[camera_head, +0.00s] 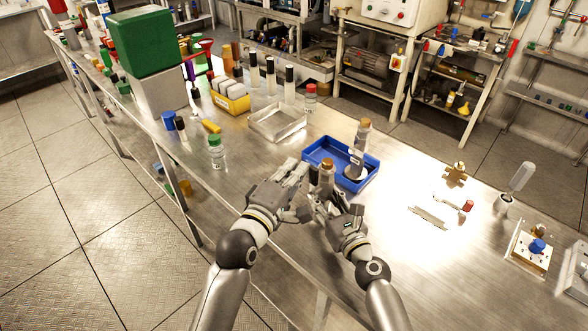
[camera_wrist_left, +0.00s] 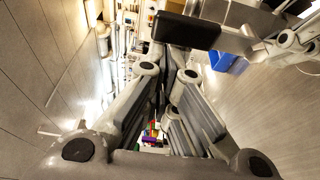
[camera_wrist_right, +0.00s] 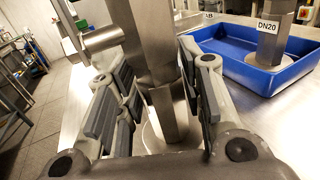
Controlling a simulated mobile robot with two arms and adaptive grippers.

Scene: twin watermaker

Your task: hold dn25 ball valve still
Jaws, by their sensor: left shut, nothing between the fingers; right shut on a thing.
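A metal valve with a brown top (camera_head: 327,170), which I take to be the DN25 ball valve, stands upright on the bench just in front of the blue tray (camera_head: 318,158). In the right wrist view its grey metal body (camera_wrist_right: 150,35) fills the middle, with a stub to the left. My right gripper (camera_head: 322,198) is shut on this body; the fingers (camera_wrist_right: 158,100) lie on either side of it. No DN25 label is readable. My left gripper (camera_head: 300,172) is shut and empty, just left of the valve; its fingers also show in the left wrist view (camera_wrist_left: 178,70).
A similar valve labelled DN20 (camera_wrist_right: 274,32) stands in the blue tray. A grey metal tray (camera_head: 275,133) and a green-capped bottle (camera_head: 217,155) are behind left.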

